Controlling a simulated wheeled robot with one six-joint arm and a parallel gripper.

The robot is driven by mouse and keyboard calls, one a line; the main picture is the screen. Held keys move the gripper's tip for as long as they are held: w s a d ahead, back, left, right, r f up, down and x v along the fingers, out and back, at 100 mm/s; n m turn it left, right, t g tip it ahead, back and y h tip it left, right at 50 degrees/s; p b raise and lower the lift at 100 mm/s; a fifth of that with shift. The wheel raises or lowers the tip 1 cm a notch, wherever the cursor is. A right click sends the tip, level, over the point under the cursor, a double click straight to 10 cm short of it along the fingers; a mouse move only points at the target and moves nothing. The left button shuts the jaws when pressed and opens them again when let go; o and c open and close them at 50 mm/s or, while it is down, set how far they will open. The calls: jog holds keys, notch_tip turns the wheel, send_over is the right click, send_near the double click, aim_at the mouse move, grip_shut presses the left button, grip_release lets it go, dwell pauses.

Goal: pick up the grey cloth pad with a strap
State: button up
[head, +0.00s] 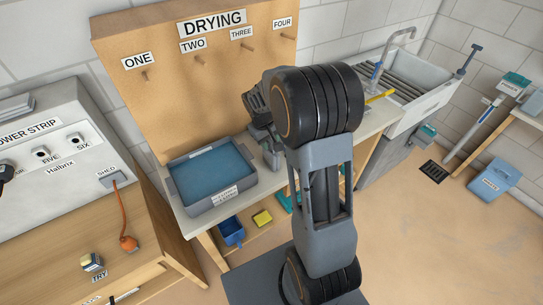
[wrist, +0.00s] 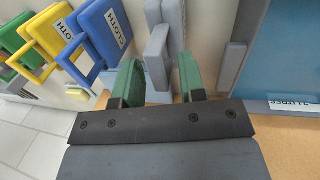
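The grey cloth pad with a strap (wrist: 176,22) stands upright at the top middle of the wrist view. Its grey strap part (wrist: 156,58) faces my gripper. My gripper (wrist: 161,76) has two green fingers spread apart, with the strap part showing in the gap between them. I cannot tell whether a finger touches it. In the head view my arm hides most of the gripper and the pads.
A grey tray with a blue inside (head: 213,205) sits on the bench right of the pad in the wrist view. The DRYING pegboard (head: 200,90) rises behind the bench. A sink (head: 410,85) is at the right. A power strip unit (head: 60,150) stands left.

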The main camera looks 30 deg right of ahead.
jog(key=shift+c, duration=0.3)
grip_shut()
jog(key=shift+r, duration=0.15)
